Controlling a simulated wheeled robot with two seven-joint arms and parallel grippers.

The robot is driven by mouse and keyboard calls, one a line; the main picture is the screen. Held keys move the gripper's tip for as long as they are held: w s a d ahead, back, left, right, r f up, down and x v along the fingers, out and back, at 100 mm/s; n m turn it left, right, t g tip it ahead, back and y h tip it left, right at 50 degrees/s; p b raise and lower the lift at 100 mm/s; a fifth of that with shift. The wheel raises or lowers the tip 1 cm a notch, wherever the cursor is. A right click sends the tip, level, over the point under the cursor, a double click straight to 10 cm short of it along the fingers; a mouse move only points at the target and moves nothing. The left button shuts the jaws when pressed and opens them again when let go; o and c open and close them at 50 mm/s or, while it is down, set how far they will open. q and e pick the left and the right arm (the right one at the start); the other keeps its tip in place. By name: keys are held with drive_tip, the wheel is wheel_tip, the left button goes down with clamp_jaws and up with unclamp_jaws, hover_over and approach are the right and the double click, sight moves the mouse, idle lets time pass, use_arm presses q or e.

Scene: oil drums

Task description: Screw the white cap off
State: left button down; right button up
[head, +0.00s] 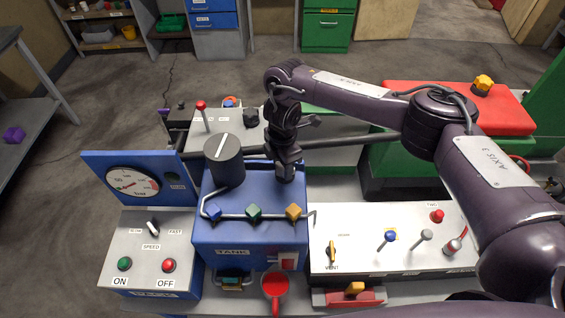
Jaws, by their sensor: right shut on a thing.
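My right gripper (286,174) reaches down from above onto the right part of the top of the blue tank (232,238). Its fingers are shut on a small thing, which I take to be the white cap. The fingers hide that thing, and no white cap shows plainly anywhere else. A large black knob (224,160) with a white line on top stands on the tank, left of the gripper. My left gripper is not in view.
A grey pipe with blue, green and orange valve knobs (254,212) runs along the tank's front. A gauge panel (172,185) stands left. A lever panel (350,232) lies right. A red funnel (275,286) is in front. A red lid (425,98) lies behind right.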

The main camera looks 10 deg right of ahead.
drive_tip(key=n+b, duration=0.2)
drive_tip(key=n, duration=0.1)
drive_tip(key=shift+d+f, duration=0.1)
drive_tip(key=shift+f, duration=0.1)
drive_tip(key=shift+n+b, duration=0.55)
drive_tip(key=shift+n, duration=0.15)
drive_tip(key=shift+s+r+n, duration=0.1)
drive_tip(key=shift+n, duration=0.5)
drive_tip(key=shift+r+n, duration=0.2)
drive_tip(key=shift+n, duration=0.2)
drive_tip(key=shift+d, duration=0.1)
drive_tip(key=n+b, duration=0.1)
drive_tip(key=n, duration=0.1)
drive_tip(key=shift+d+f+n, duration=0.1)
drive_tip(key=shift+n, duration=0.9)
drive_tip(key=shift+r, duration=0.2)
drive_tip(key=shift+r, duration=0.25)
